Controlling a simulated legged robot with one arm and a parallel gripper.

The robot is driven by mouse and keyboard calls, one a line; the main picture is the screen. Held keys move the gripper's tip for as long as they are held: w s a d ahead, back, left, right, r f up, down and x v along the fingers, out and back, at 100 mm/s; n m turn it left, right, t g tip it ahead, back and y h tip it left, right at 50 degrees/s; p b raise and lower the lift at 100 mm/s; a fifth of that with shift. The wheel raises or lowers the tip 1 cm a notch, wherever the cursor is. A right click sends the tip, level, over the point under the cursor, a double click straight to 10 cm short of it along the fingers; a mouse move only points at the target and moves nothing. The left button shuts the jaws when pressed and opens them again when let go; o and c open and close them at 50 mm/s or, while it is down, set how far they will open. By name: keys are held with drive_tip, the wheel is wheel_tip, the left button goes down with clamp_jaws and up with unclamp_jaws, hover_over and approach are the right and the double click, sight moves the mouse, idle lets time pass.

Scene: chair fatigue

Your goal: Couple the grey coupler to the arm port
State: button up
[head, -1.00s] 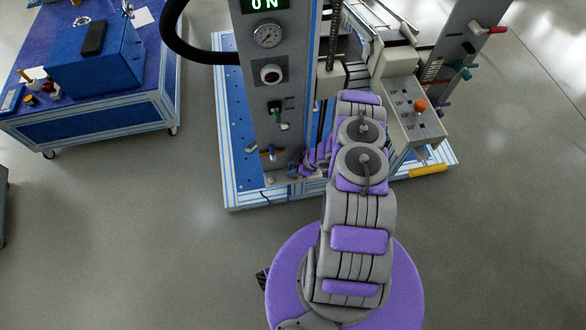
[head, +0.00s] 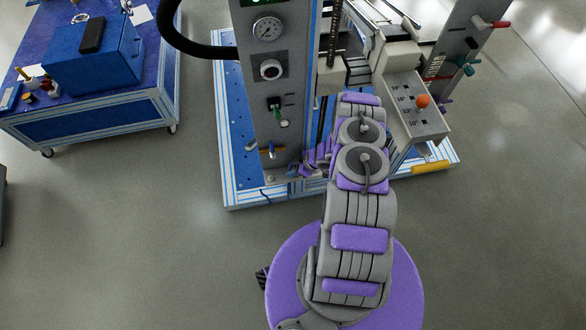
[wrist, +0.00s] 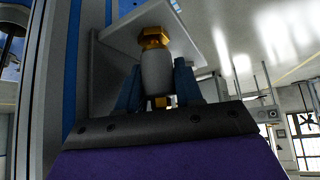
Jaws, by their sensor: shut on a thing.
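In the wrist view my gripper (wrist: 158,92) points up, with a blue finger on each side of the grey coupler (wrist: 158,72), and is shut on it. The coupler is upright. A brass hex fitting (wrist: 155,38), seemingly the arm port, sits directly above it under a pale plate (wrist: 120,45). Coupler and fitting look in line and touching; I cannot tell whether they are locked. A brass end (wrist: 161,102) shows below the coupler. In the head view my gripper is hard to make out beside the grey panel's foot, and the coupler and port are not discernible.
The grey control panel (head: 267,100) with gauge and knobs stands left of my arm. A control box (head: 415,115) with an orange knob is at right. A blue bench (head: 90,125) stands far left. A metal column (wrist: 38,90) is close at left in the wrist view. Front floor is clear.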

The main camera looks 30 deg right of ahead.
drive_tip(key=shift+f, duration=0.35)
drive_tip(key=o, duration=1.1)
drive_tip(key=shift+r, duration=0.1)
drive_tip(key=shift+o, duration=0.2)
drive_tip(key=shift+d, duration=0.1)
drive_tip(key=p+v, duration=0.1)
drive_tip(key=v, duration=0.6)
drive_tip(key=shift+p, duration=0.3)
drive_tip(key=shift+s+r, duration=0.1)
drive_tip(key=shift+s, duration=0.1)
